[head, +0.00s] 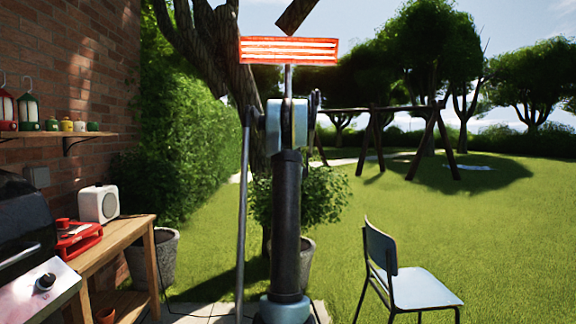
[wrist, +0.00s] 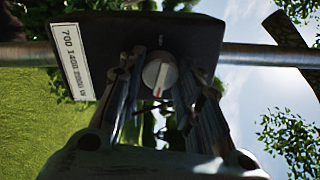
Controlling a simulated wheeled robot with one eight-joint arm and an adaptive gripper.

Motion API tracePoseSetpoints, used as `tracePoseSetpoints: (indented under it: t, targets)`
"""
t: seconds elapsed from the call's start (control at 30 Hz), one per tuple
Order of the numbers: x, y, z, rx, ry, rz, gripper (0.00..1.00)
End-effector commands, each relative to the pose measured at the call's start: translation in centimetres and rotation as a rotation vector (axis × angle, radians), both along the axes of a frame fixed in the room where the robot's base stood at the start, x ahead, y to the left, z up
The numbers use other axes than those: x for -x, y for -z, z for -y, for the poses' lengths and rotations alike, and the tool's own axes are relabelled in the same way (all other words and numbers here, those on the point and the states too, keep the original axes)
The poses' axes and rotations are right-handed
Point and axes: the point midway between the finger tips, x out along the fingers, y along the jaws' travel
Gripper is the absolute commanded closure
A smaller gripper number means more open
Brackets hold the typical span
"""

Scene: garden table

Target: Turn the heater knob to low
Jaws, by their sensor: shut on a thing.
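The heater's panel (head: 289,50) glows orange-red at the top of the head view. The round pale knob (wrist: 160,73) has a red pointer line running nearly up and down in this view. My gripper (wrist: 160,80) is shut on the knob, with one finger on each side of it. The knob and gripper cannot be made out in the head view, where my own arm stands in front.
A wooden side table (head: 140,228) with a white radio (head: 98,204) and a red appliance (head: 77,238) stands left, beside a grill (head: 25,230). A chair (head: 415,287) stands at right. Open lawn lies at right.

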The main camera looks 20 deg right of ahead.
Motion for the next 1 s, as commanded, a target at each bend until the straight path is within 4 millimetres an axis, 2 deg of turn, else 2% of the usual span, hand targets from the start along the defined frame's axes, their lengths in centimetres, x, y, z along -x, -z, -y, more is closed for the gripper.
tracePoseSetpoints:
  t: [0.63,0.67,0.73,0.77,1.0]
  targets:
    - [-0.04,0.15,-0.29,-0.049,-0.002,0.013,0.92]
    - [-0.05,0.15,-0.30,-0.049,-0.002,0.013,0.66]
    - [-0.06,0.12,-0.31,-0.049,-0.003,0.013,0.50]
    - [-0.05,0.11,-0.31,-0.049,-0.003,0.014,0.47]
    - [-0.05,0.04,-0.23,-0.049,-0.002,0.014,0.47]
